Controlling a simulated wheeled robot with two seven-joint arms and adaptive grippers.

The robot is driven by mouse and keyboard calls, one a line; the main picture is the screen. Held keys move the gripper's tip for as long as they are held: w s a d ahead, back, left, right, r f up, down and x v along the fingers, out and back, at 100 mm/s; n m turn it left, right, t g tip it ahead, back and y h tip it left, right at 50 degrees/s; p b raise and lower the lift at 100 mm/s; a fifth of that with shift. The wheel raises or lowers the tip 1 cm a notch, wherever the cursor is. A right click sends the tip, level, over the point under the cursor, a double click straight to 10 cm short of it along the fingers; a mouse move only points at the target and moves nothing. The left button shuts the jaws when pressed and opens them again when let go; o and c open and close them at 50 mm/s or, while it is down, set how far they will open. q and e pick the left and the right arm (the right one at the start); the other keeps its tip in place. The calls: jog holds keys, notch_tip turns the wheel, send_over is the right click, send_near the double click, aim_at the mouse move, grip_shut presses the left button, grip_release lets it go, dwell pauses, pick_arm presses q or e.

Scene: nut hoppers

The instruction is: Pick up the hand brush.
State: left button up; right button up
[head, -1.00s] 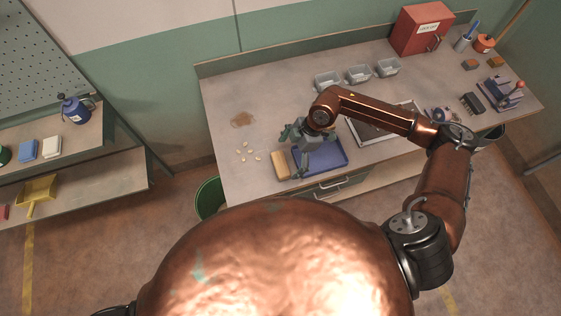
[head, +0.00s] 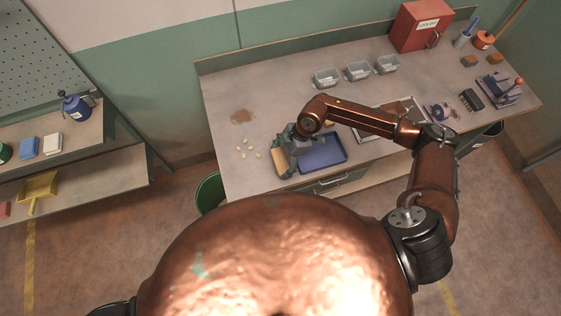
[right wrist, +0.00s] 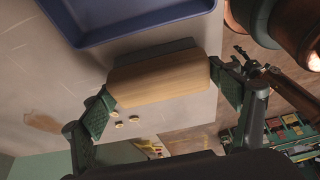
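The hand brush (head: 279,164) is a tan wooden block at the table's front, just left of the blue tray. In the right wrist view the brush (right wrist: 160,78) lies crosswise, with a dark strip along its tray side. My right gripper (head: 285,150) is over it and hides part of it in the head view. In the right wrist view my right gripper's fingers (right wrist: 160,95) are spread wide, one near each end of the brush. I cannot tell whether they touch it. My left gripper is not in view.
The blue tray (head: 322,153) is close on the brush's right. Several small pale nuts (head: 246,150) and a brown stain (head: 241,116) are to its left. Clear bins (head: 358,71) and a red cabinet (head: 419,27) stand behind. A green bucket (head: 209,193) stands by the table's left front.

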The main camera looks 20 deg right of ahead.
aim_at(278, 161)
jog(key=c, duration=0.8)
jog(key=shift+r, duration=0.1)
jog(key=shift+r, duration=0.5)
notch_tip(278, 161, up, 2)
jog(key=shift+s+r, duration=0.1)
jog(key=shift+r, duration=0.1)
jog(key=s+d+r, duration=0.2)
jog(key=s+r, duration=0.1)
jog(key=s, duration=0.1)
jog(key=s+d+r+b, duration=0.1)
jog(key=s+d+r, duration=0.1)
jog(key=s+r, duration=0.1)
jog(key=s+d+r, duration=0.2)
jog(key=s+r, duration=0.1)
jog(key=s, duration=0.2)
jog(key=shift+d+r+b, duration=0.25)
jog(key=shift+d+b, duration=0.05)
jog(key=shift+b, duration=0.05)
